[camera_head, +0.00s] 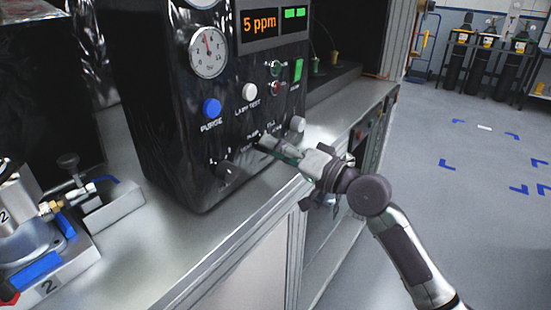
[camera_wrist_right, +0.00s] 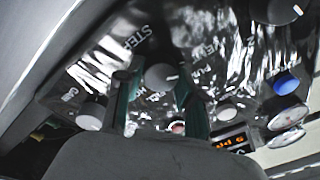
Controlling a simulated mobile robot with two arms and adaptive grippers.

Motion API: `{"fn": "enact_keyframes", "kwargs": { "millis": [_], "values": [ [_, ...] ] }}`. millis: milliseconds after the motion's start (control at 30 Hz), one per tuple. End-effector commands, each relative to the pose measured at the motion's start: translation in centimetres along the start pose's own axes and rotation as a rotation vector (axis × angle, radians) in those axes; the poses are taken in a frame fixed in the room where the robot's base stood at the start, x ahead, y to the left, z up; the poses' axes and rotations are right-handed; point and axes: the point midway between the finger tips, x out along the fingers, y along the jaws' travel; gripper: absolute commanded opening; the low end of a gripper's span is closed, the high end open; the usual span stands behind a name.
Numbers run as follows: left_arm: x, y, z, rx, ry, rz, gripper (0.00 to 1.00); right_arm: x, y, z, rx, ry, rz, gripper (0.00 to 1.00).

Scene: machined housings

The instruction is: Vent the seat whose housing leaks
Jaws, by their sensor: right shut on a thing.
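My right gripper (camera_head: 272,149) reaches the lower front of a black control panel (camera_head: 160,100). In the right wrist view its green-lined fingers (camera_wrist_right: 160,100) stand on either side of a grey knob (camera_wrist_right: 160,77) and are shut on it; in the head view the fingers hide this knob. A metal housing (camera_head: 22,240) marked 2 sits on a seat (camera_head: 65,268) also marked 2, at the lower left, cut by the frame edge. My left gripper is not in view.
Other dark and grey knobs (camera_head: 226,171), a blue PURGE button (camera_head: 211,108), a white LAMP TEST button (camera_head: 249,92) and a gauge (camera_head: 208,52) surround the grip. The steel bench (camera_head: 150,245) is clear before the panel. Gas cylinders (camera_head: 485,55) stand far right.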

Motion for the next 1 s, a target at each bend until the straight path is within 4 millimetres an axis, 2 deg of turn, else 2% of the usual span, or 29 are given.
{"fn": "enact_keyframes", "kwargs": {
  "millis": [200,667,700,800,833,1000],
  "values": [
    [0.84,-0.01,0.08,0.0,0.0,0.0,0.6,-0.01,0.23,0.21,-0.047,-0.008,0.001,0.03],
    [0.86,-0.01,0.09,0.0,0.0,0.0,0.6,0.01,0.16,0.14,-0.056,-0.008,0.0,0.03],
    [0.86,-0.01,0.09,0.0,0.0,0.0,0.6,0.0,0.16,0.14,-0.056,-0.008,0.0,0.44],
    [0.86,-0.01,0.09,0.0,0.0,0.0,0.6,0.0,0.13,0.11,-0.056,-0.007,0.0,0.61],
    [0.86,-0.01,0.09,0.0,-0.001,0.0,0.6,0.0,0.12,0.1,-0.056,-0.007,-0.001,0.63],
    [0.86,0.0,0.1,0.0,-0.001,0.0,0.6,0.0,0.06,0.04,-0.055,-0.006,-0.002,0.63]
  ]
}}
